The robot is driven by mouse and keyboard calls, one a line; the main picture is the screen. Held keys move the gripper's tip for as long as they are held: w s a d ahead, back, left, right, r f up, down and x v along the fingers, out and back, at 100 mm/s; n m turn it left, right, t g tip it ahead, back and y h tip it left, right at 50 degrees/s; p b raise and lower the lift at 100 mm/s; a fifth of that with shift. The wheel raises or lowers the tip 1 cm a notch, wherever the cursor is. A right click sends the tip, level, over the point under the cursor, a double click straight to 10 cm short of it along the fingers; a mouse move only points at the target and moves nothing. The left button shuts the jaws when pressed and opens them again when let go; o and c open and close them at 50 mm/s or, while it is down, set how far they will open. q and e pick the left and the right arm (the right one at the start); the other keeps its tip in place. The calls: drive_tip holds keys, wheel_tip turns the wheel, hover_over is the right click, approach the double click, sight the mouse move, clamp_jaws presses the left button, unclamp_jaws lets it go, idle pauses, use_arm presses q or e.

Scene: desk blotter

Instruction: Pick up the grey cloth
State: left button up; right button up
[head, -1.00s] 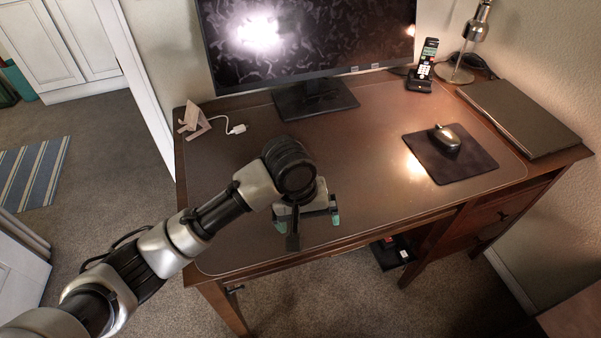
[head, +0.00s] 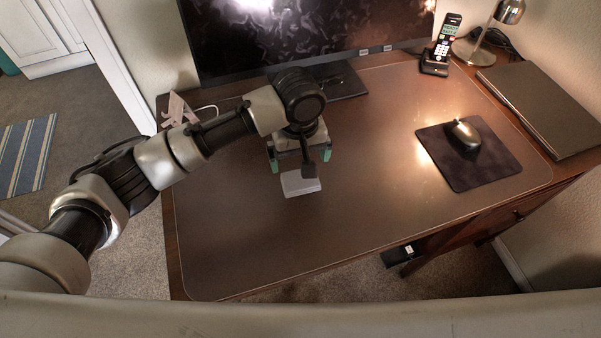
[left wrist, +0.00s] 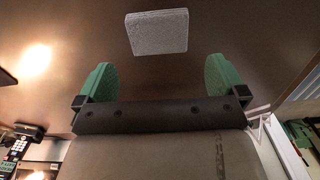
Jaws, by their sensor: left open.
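The grey cloth (head: 300,184) is a small, pale, folded square lying flat on the brown desk blotter (head: 380,220). It also shows in the left wrist view (left wrist: 158,32), just beyond the fingertips and between their lines. My left gripper (head: 299,158) is open and empty, with its green fingers apart. In the left wrist view the two fingers (left wrist: 160,75) stand to either side, short of the cloth and not touching it. Part of the cloth's far edge is close behind the gripper in the head view. My right gripper is not in view.
A monitor (head: 300,35) stands behind the arm. A mouse (head: 464,134) on a dark mat (head: 480,172), a laptop (head: 540,108), a phone (head: 441,46) and a lamp are to the right. A small pinkish stand (head: 178,108) is at the back left. The front blotter is clear.

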sight(300, 178)
use_arm(q)
drive_tip(key=shift+s+f, duration=0.25)
drive_tip(key=shift+f, duration=1.2)
wheel_tip(300, 178, down, 4)
drive_tip(key=shift+d+f, duration=0.15)
drive_tip(key=shift+f, duration=0.05)
drive_tip(key=shift+w+f, duration=0.1)
drive_tip(key=shift+f, duration=0.35)
drive_tip(key=c, duration=0.6)
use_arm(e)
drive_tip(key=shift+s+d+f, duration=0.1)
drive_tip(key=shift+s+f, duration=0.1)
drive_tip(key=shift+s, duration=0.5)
use_arm(q)
drive_tip(key=shift+r, duration=0.1)
